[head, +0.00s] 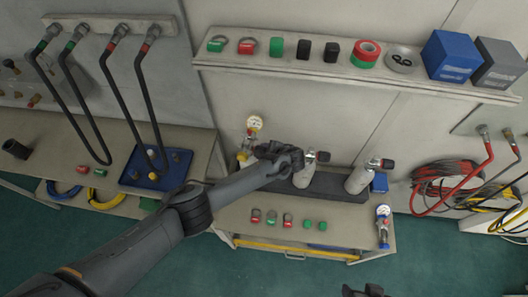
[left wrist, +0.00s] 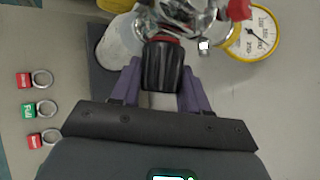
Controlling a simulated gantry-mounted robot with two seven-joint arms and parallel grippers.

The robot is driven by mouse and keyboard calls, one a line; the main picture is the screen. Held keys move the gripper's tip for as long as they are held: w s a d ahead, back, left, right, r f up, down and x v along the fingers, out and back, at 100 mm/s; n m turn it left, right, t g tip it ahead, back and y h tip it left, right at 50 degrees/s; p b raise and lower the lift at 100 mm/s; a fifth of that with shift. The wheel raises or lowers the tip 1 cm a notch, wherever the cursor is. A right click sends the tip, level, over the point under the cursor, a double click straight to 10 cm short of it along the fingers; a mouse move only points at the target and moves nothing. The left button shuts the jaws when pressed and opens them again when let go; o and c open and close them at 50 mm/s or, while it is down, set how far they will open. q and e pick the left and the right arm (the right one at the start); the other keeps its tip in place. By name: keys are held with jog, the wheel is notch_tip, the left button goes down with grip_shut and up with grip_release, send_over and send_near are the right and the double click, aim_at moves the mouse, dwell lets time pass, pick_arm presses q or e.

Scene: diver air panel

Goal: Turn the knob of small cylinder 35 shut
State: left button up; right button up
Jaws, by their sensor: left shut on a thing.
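My left gripper (head: 290,157) reaches over the bench to the small cylinders. In the left wrist view its purple fingers (left wrist: 158,88) are closed on either side of a black ribbed knob (left wrist: 163,66) with a red ring. The knob sits on a chrome valve (left wrist: 190,18) above a pale cylinder (left wrist: 119,42). In the head view my gripper hides this knob. No number 35 is readable. My right gripper (head: 365,290) shows partly at the bottom edge.
A yellow-rimmed gauge (left wrist: 254,36) is close right of the valve. Another gauge with a blue body (head: 383,215) stands at the bench's right front corner. Red and green tags (head: 271,217) lie along the front. A shelf (head: 300,62) with tape and boxes runs above.

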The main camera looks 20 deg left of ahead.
pick_arm(q)
jog(key=o, duration=1)
jog(key=shift+s+d+r, duration=0.15)
jog(key=shift+d+r, duration=0.05)
jog(key=shift+r, duration=0.05)
jog(key=shift+p+v, duration=0.7)
jog(key=shift+v, duration=4.35)
